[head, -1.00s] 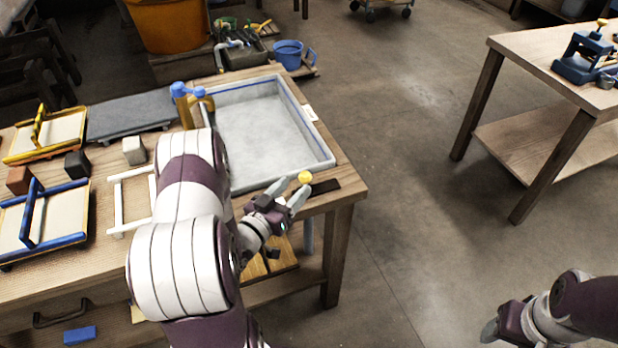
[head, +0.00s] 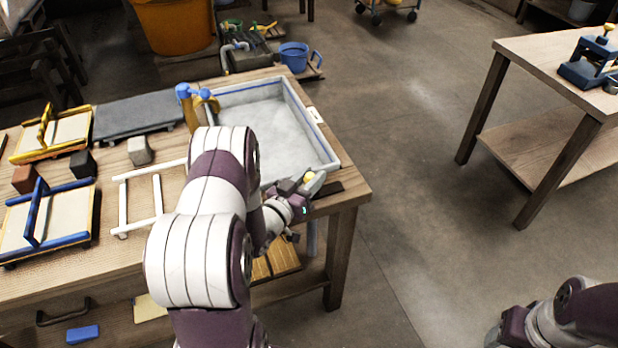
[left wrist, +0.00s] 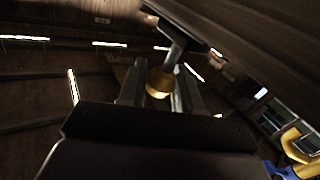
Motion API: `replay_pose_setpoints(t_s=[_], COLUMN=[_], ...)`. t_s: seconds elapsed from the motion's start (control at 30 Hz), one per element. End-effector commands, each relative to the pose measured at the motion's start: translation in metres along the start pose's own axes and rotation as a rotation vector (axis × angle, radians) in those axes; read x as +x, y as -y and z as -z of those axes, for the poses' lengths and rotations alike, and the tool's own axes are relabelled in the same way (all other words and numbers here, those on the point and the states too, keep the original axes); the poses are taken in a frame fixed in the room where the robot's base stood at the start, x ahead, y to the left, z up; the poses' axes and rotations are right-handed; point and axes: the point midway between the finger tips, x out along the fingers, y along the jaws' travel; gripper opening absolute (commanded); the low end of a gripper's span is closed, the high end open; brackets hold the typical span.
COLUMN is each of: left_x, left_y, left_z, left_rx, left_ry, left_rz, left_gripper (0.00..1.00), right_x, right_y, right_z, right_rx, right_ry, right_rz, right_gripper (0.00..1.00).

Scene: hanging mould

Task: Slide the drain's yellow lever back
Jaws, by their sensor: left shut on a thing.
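The drain's yellow lever knob (head: 309,177) is at the near right corner of the vat, beside a dark plate (head: 328,190) on the table. My left gripper (head: 313,182) is at the knob, shut on it. In the left wrist view the yellow knob (left wrist: 160,83) sits between the two grey fingers, with a grey rod running up from it. The fingers and my wrist hide the lower part of the lever. My right gripper (head: 494,338) is at the bottom edge, partly cut off, away from the table.
The grey vat (head: 330,150) with cloudy contents stands on the wooden table (head: 352,183). A white frame (head: 124,205) and blue-edged mould (head: 70,240) lie further left. Open floor lies to the right, before another table (head: 548,50).

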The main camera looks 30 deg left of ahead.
Motion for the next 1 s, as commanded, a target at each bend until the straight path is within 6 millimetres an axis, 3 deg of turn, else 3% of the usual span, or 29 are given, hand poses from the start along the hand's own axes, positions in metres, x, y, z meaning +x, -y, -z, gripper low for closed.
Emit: replay_pose_setpoints(t_s=[0.3, 0.67, 0.7, 0.73, 1.0], left_x=[0.046, 0.051, 0.051, 0.051, 0.051], left_y=[-0.03, -0.034, -0.034, -0.034, -0.034], left_z=[-0.007, -0.006, -0.006, -0.006, -0.006], left_rx=[0.002, 0.001, 0.001, 0.001, 0.0], left_ry=[0.0, -0.002, -0.002, -0.002, -0.001], left_rz=[-0.004, -0.003, -0.003, -0.003, -0.001], left_gripper=[0.0, 0.0, 0.47, 0.56, 0.56], right_x=[0.01, 0.009, 0.009, 0.009, 0.009], right_y=[0.0, 0.0, 0.0, 0.0, 0.0], right_z=[-0.001, -0.001, -0.001, -0.001, -0.001], right_rx=[0.0, 0.0, 0.0, 0.0, 0.0], right_ry=[0.0, 0.0, 0.0, 0.0, 0.0], right_rz=[0.0, 0.0, 0.0, 0.0, 0.0], right_gripper=[0.58, 0.58, 0.58, 0.58, 0.58])
